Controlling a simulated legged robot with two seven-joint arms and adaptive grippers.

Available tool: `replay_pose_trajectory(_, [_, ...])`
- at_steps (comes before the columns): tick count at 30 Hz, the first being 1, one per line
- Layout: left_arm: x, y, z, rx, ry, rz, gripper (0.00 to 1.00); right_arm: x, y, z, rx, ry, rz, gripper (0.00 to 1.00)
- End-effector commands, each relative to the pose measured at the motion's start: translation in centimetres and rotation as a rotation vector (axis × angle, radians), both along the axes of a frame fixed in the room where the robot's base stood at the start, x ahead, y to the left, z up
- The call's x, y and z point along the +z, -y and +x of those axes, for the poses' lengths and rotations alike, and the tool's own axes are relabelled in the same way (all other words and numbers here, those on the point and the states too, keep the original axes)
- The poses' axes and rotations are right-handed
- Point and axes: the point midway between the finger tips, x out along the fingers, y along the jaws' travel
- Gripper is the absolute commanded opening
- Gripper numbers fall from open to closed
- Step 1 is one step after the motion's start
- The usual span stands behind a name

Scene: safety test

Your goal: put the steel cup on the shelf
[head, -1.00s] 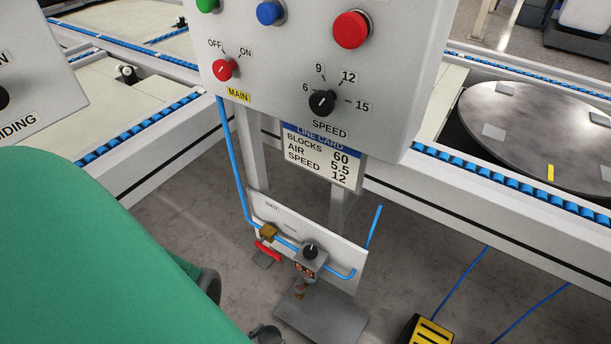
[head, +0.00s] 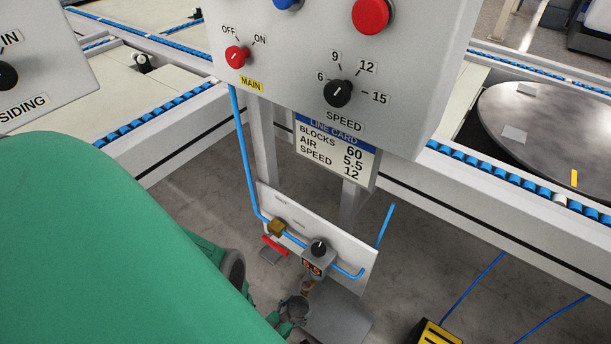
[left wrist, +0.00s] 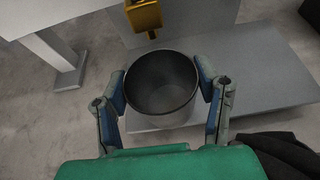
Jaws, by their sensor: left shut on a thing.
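The steel cup (left wrist: 161,88) is a dark grey metal cup, upright and open at the top, seen from above in the left wrist view. My left gripper (left wrist: 162,80) is shut on it, with one finger on each side of its wall. In the head view the cup (head: 295,306) and my left gripper (head: 288,320) are low in the middle, just beside the grey plate at the foot of the panel's post. My green arm partly hides the gripper. I cannot tell whether the cup touches the plate. My right gripper is not in view. No shelf can be clearly made out.
A brass fitting (left wrist: 143,16) hangs close beyond the cup's rim. The air unit (head: 318,255) with its gauge and blue hose is above. The grey plate (head: 340,318) lies beyond the cup. A yellow-black box (head: 436,333) stands right; bare floor lies between.

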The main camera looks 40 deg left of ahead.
Motion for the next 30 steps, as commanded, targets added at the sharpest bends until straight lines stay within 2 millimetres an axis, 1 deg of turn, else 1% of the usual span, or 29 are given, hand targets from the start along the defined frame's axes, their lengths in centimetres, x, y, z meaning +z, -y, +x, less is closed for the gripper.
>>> replay_pose_trajectory(1, [0.1,-0.1,1.1,0.001,0.006,0.001,0.23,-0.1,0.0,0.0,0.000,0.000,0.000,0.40])
replay_pose_trajectory(6, [0.1,-0.5,4.2,0.002,0.007,0.001,0.23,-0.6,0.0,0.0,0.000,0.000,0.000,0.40])
replay_pose_trajectory(8, [-1.1,-0.4,3.9,0.000,0.001,0.000,0.23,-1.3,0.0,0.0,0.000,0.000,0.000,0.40])
replay_pose_trajectory(10, [-1.6,-0.4,3.9,0.001,0.002,0.001,0.23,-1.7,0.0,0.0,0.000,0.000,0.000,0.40])
replay_pose_trajectory(18, [-1.5,-0.4,3.9,0.001,0.002,0.001,0.23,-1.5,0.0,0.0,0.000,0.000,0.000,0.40])
replay_pose_trajectory(19, [-1.5,-0.4,3.9,0.001,0.002,0.001,0.68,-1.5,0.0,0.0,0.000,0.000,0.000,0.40])
replay_pose_trajectory(20, [-1.5,-0.4,3.9,0.001,0.002,0.001,0.78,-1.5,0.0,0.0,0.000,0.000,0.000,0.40])
replay_pose_trajectory(28, [-1.4,-0.4,3.9,0.001,0.002,0.001,0.78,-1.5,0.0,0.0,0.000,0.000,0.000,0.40])
replay_pose_trajectory(30, [-1.3,-0.4,3.6,0.000,0.001,0.000,0.78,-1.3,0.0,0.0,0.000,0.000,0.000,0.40])
